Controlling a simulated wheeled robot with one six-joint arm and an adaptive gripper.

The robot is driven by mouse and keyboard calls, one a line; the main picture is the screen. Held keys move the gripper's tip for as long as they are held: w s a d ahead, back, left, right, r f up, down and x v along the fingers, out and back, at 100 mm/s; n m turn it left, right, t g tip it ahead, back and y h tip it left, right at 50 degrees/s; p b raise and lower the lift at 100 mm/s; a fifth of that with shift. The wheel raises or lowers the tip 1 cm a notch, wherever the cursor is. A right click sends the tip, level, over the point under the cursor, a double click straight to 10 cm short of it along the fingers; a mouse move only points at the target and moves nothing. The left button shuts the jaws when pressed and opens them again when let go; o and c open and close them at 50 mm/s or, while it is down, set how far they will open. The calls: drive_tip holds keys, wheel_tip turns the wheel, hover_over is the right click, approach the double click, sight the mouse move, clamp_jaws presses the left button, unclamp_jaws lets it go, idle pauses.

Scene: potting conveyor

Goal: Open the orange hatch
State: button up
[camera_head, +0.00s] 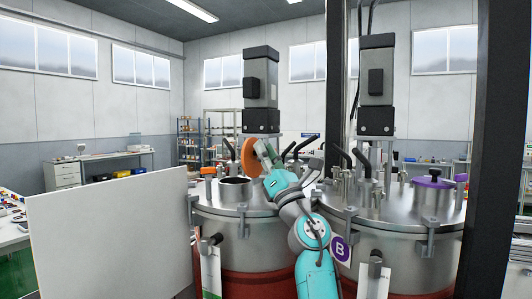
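The orange hatch (249,150) is a disc that stands raised and near upright above the left steel tank (240,225). Below it, a round steel port (235,189) on the tank lid shows a dark open mouth. My gripper (263,151) is at the right side of the orange hatch, touching it or very close. The fingers are small and partly hidden, so I cannot tell whether they are closed on the hatch.
A right tank (390,235) with a purple hatch (433,182) and a "B" label stands beside my arm. Motor columns (261,90) rise above both tanks. A pale panel (110,240) fills the left foreground; a dark post (492,150) stands at right.

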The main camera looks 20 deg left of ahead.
drive_tip(key=shift+o, duration=0.7)
drive_tip(key=shift+w+d+f, duration=0.1)
drive_tip(key=shift+w+f, duration=0.3)
drive_tip(key=shift+f, duration=0.05)
drive_tip(key=shift+r, duration=0.1)
drive_tip(key=shift+s+r, duration=0.15)
drive_tip(key=shift+s, duration=0.05)
drive_tip(key=v, duration=1.2)
